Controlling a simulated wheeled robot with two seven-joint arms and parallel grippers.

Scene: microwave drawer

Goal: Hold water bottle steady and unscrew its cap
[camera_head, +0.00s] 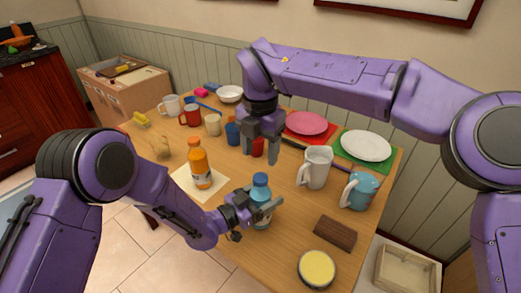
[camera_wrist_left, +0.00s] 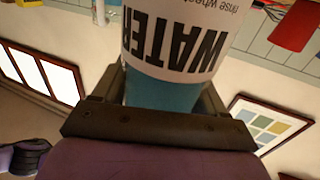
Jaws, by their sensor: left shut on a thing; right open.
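The blue water bottle (camera_head: 260,192) stands upright at the front middle of the wooden table, its blue cap (camera_head: 260,179) on top. My left gripper (camera_head: 254,210) is shut around the bottle's body from the left. In the left wrist view the bottle's white label (camera_wrist_left: 182,42), reading "WATER", sits between the fingers. I cannot tell whether the bottle's base touches the table. My right gripper (camera_head: 262,149) is open and empty, fingers pointing down, behind the bottle and apart from its cap.
An orange bottle (camera_head: 200,165) stands left of the water bottle. A white mug (camera_head: 317,167), a light blue mug (camera_head: 358,190), a brown block (camera_head: 335,233) and a yellow-topped round tin (camera_head: 317,269) are to the right. Several cups and plates (camera_head: 366,146) fill the back of the table.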

